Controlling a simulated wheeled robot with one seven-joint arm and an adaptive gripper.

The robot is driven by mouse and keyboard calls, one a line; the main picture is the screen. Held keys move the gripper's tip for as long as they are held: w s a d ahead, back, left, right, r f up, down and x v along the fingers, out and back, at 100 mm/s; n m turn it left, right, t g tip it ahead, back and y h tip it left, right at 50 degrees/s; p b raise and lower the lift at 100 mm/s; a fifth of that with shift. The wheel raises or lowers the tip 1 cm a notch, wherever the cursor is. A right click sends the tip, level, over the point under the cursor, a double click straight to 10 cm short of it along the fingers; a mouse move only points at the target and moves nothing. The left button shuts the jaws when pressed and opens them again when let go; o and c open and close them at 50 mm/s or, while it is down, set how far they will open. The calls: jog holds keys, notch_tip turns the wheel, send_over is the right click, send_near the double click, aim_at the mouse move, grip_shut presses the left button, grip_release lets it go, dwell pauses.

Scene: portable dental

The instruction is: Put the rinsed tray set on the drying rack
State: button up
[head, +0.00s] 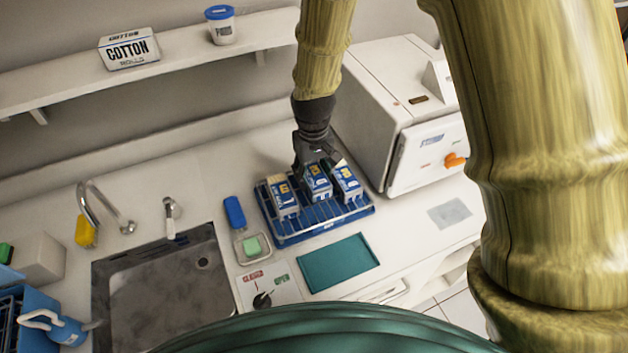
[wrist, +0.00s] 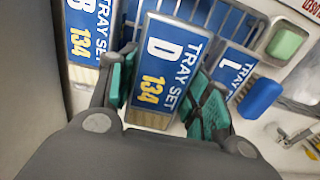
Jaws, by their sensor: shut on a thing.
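A blue wire drying rack (head: 325,222) stands on the counter between the sink and a white machine. Three blue-and-white tray set boxes stand in or over it. My gripper (head: 312,165) reaches down from above onto the middle box (head: 319,184). In the wrist view, the teal pads of my gripper (wrist: 162,92) are shut on either side of this box, labelled TRAY SET D 134 (wrist: 160,65). The box marked L (wrist: 236,70) is to its right and the box marked B (wrist: 88,35) to its left. The lower end of box D is hidden, so I cannot tell whether it rests fully in the rack.
The steel sink (head: 150,290) and tap are on the left. A soap dish with green soap (head: 251,246) and a blue-handled item (head: 234,212) lie beside the rack. A teal mat (head: 337,262) lies in front. The white machine (head: 385,100) stands close on the right.

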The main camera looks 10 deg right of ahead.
aim_at(313, 172)
jog(key=shift+f+p, duration=0.5)
jog(key=shift+f, duration=1.3)
jog(key=shift+f, duration=0.15)
jog(key=o, duration=1)
jog(key=shift+o, duration=0.2)
jog(key=shift+r+b, duration=1.95)
jog(key=shift+r, duration=4.2)
